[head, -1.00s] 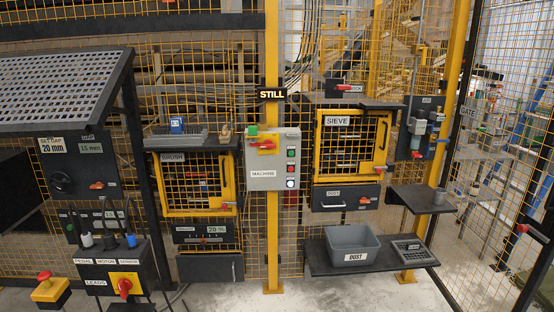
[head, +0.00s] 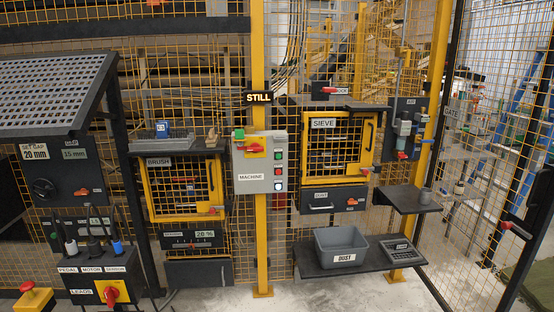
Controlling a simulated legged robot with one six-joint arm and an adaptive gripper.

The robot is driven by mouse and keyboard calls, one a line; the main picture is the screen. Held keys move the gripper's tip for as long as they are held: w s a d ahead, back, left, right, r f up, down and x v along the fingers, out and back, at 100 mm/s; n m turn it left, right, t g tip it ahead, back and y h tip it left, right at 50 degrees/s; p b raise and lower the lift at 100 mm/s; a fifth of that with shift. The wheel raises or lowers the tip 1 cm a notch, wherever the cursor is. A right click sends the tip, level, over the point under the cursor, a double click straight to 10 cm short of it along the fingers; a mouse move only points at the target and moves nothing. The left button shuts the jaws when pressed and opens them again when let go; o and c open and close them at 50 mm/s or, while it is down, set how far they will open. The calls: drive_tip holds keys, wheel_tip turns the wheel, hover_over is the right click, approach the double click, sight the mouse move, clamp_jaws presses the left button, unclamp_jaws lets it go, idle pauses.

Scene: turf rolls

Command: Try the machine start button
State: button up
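The grey control box labelled MACHINE (head: 248,186) is fixed on a yellow post in the middle of the head view. On its right side are a green button (head: 278,154), a red button (head: 278,170) and a lit white button or lamp (head: 278,186). Which of these is the start button is not readable. A black sign above reads STILL (head: 258,97). My gripper is not in view.
The BRUSH door (head: 147,190) is left of the box; the SIEVE door (head: 312,155) is right. Below it, a grey DUST bin (head: 341,246) stands on a dark shelf (head: 310,266). A LEADS box with a red knob (head: 111,294) is lower left. Pale floor shows below.

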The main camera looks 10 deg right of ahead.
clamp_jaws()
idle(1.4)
